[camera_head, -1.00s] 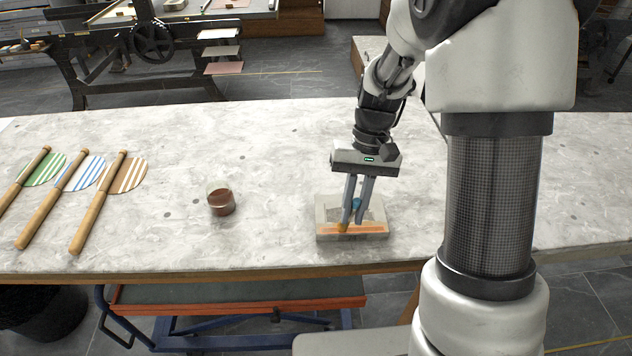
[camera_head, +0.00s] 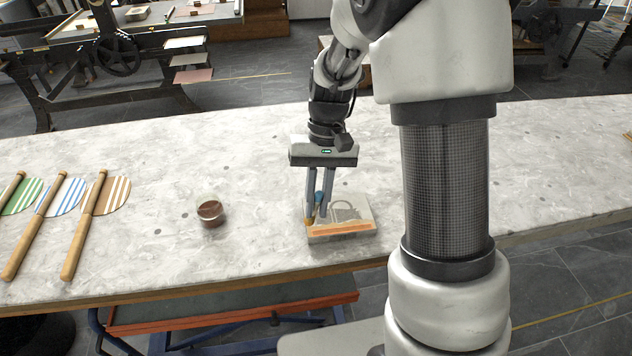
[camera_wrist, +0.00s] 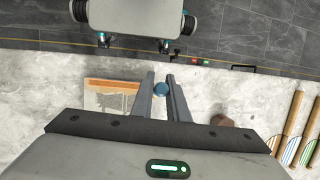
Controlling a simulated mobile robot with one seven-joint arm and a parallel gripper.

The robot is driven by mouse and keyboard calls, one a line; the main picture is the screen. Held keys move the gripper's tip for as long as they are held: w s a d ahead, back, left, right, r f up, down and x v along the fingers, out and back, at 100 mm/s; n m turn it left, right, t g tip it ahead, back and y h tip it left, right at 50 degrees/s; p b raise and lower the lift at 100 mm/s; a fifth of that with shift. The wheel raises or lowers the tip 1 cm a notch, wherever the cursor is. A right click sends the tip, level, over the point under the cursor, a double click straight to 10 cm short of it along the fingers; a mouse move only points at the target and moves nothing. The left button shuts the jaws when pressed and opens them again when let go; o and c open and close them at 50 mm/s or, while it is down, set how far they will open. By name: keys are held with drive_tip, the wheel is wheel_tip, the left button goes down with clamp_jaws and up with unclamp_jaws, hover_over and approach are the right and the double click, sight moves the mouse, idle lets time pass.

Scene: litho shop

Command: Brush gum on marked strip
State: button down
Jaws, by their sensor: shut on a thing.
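A pale, flat stone block (camera_head: 366,212) lies near the front edge of the table, with a grey drawing on its top and an orange strip (camera_head: 342,228) along its near side. The block also shows in the wrist view (camera_wrist: 92,98). My gripper (camera_head: 316,208) points down at the block's left end, shut on a brush (camera_head: 320,197) with a blue top. The blue top shows between the fingers in the wrist view (camera_wrist: 160,89). The brush's orange-brown tip (camera_head: 309,221) is at the block's left edge; whether it touches is unclear.
Several wooden-handled paddles with striped green, blue and brown discs (camera_head: 88,220) lie at the left of the marble-topped table (camera_head: 150,255). The tabletop between the jar and the block is clear. A press with a handwheel (camera_head: 118,55) stands behind.

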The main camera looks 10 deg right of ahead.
sight(317, 192)
drive_tip(key=shift+r+p, duration=1.45)
drive_tip(key=shift+r, duration=0.75)
